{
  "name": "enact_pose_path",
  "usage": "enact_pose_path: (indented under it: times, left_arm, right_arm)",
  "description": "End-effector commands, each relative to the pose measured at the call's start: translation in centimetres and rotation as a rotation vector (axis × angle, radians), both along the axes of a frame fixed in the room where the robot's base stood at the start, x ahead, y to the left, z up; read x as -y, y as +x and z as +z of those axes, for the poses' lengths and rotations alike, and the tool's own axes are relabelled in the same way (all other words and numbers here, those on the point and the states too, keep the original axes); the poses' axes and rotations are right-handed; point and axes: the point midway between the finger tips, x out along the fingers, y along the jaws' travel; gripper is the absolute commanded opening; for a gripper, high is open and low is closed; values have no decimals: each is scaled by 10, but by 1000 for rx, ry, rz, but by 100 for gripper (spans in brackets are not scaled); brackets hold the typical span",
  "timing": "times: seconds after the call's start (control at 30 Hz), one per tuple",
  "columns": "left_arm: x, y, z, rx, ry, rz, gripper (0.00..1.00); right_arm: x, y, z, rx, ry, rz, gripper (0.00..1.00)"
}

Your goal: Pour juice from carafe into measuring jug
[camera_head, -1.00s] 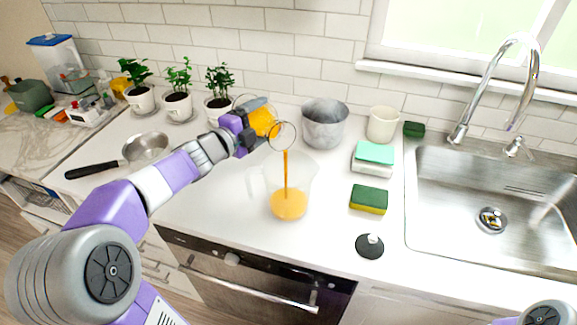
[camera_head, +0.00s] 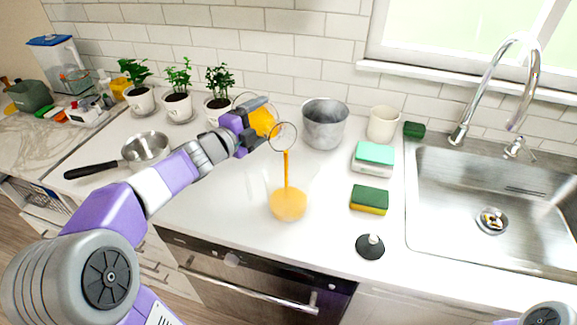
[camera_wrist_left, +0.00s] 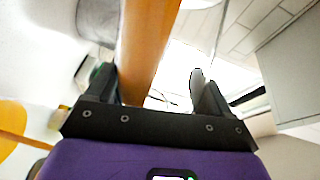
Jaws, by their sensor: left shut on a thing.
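The glass carafe (camera_head: 263,122) is tilted well over, its round mouth facing right, with orange juice inside. My left gripper (camera_head: 251,126) is shut on the carafe; in the left wrist view the orange carafe body (camera_wrist_left: 147,45) lies between its fingers (camera_wrist_left: 152,88). A thin stream of juice (camera_head: 286,168) falls from the mouth into the clear measuring jug (camera_head: 306,178), which stands upright below on the counter. Orange juice (camera_head: 288,204) covers the lower part of the jug. My right gripper is out of view.
A grey metal pot (camera_head: 325,125) stands just behind the jug, with a white cup (camera_head: 383,124) beside it. Sponges (camera_head: 369,199) and a black stopper (camera_head: 370,246) lie right of the jug, before the sink (camera_head: 450,215). A pan (camera_head: 146,148) and potted plants (camera_head: 177,104) are left.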

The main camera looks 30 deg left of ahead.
Motion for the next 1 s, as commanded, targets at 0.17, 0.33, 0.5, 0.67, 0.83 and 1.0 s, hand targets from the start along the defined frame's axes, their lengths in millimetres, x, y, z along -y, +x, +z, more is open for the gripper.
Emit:
enact_pose_path:
  times: [0.17, 0.33, 0.5, 0.67, 0.83, 1.0]
  left_arm:
    - [1, 0, 3, 8, 4, -1, 6]
    - [1, 0, 3, 8, 5, -1, 6]
    - [1, 0, 4, 9, 8, -1, 6]
    - [-7, 4, -1, -32, -62, -1, 6]
    - [-13, 8, -12, -80, -146, -2, 6]
    - [-11, 7, -25, -134, -242, -2, 6]
  right_arm:
    - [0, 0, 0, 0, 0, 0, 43]
    - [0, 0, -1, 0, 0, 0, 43]
    - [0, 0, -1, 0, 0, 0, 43]
    - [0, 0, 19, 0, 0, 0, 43]
    - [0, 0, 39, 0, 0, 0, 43]
    - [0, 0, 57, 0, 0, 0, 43]
